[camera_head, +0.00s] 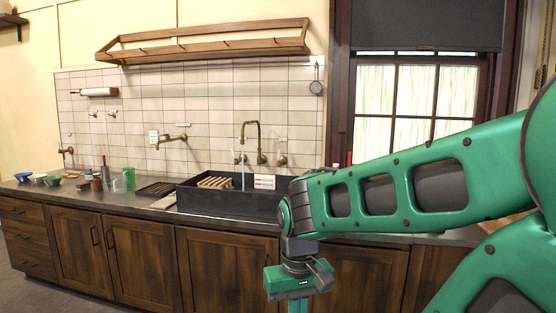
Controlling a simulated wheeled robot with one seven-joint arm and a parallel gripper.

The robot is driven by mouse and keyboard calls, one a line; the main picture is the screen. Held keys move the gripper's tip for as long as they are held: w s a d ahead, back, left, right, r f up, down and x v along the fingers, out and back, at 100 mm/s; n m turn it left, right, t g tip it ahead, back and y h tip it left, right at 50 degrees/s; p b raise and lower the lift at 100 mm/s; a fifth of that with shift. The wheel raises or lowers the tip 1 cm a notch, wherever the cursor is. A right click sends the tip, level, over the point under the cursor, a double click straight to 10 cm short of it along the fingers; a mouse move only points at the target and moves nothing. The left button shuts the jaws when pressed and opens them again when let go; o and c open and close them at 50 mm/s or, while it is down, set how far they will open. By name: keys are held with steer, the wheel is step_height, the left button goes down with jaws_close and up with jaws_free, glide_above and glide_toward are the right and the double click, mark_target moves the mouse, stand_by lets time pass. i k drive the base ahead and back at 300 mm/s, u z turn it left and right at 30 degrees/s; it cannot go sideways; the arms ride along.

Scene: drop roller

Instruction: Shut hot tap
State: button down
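A brass tap (259,142) with a curved spout rises at the back of the dark sink (228,203). A thin pale stream, apparently running water (243,181), falls from its spout into the sink. A small brass handle (238,159) sits left of the tap's column and another brass handle (281,160) right of it. No mark shows which one is hot. My gripper (298,306) points down in front of the cabinets, lower than the sink and apart from the tap. Its fingertips are cut off by the bottom edge, so its opening is hidden.
The counter (150,206) carries bowls, a green cup (129,179) and a dark tray (157,188) left of the sink. A wooden rack (216,182) and a white labelled card (264,182) are at the sink. Another wall spout (171,138) is further left. My arm covers the right-hand counter.

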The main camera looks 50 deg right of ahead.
mark_target(235, 162)
steer(key=z, duration=0.4)
steer(key=i, duration=1.2)
steer(key=u, duration=0.05)
